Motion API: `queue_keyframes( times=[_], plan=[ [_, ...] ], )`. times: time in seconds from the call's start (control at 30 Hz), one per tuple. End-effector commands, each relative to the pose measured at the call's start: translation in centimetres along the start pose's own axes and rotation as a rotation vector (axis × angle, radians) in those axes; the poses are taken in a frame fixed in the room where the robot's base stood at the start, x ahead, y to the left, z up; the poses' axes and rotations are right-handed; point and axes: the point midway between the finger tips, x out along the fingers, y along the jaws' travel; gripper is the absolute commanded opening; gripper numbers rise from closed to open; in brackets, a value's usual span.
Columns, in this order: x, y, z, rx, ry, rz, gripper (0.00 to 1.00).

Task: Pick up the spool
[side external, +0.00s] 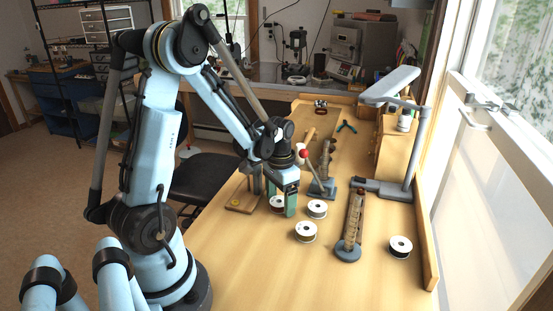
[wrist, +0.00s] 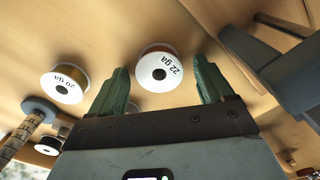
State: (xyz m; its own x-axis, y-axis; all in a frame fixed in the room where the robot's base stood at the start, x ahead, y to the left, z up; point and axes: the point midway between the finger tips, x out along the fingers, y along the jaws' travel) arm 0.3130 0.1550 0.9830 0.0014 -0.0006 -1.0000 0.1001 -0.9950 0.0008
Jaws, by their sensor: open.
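My gripper (side external: 281,200) points down over the bench with its two green fingers apart. In the wrist view, a white-rimmed spool marked "22 ga" (wrist: 160,71) shows in the gap between the open fingertips (wrist: 162,66), and neither finger visibly touches it. In the side view, a spool (side external: 276,203) sits right by the fingers and is partly hidden by one. Other similar white spools stand near it, one (side external: 317,208) just to the right and one (side external: 305,232) nearer the front. A spool marked "20 ga" (wrist: 64,84) is left in the wrist view.
A grey lamp (side external: 409,150) rises at right. The front bench is clear.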

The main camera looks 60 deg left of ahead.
Motion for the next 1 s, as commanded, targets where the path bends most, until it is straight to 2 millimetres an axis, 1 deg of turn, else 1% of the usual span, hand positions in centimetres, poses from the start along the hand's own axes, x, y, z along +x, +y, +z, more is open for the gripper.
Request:
queue_keyframes(
  times=[0.13,0.17,0.53,0.83,1.0],
  plan=[
    [-0.01,0.0,0.0,0.0,0.0,0.0,0.8],
    [-0.02,0.0,0.0,0.0,0.0,0.0,0.77],
    [-0.04,0.0,0.0,0.0,0.0,0.0,0.21],
    [-0.16,0.0,0.0,0.0,0.0,0.0,0.2],
    [-0.98,0.0,0.0,0.0,0.0,0.0,0.2]
  ],
)
